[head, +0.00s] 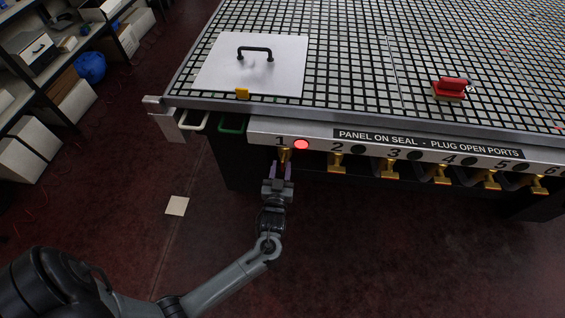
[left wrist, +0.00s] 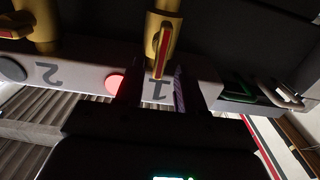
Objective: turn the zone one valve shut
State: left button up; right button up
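The zone one valve (head: 284,154) is a brass-yellow fitting under the front rail, below the number 1. In the left wrist view its yellow handle (left wrist: 164,44) with a red strip points toward my gripper, roughly in line with the pipe. My left gripper (head: 280,171) is just in front of and below this valve. In the left wrist view the left gripper (left wrist: 156,88) has its two fingers apart, one on each side of the handle's near end, with gaps visible. Contact is not clear. A red lamp (head: 301,144) glows beside the number 1. My right gripper is not in view.
More yellow valves (head: 389,168) line the rail to the right, beside dark lamps. A green handle (head: 232,124) sits left of valve one. A white plate (head: 254,66) and a red-handled tool (head: 452,87) lie on the grid table (head: 345,60). Shelves stand at left.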

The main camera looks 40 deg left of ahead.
aim_at(282, 164)
pick_arm(q)
jog(key=shift+b+x, duration=0.3)
jog(key=shift+x, duration=1.3)
jog(key=shift+d, duration=0.1)
grip_shut()
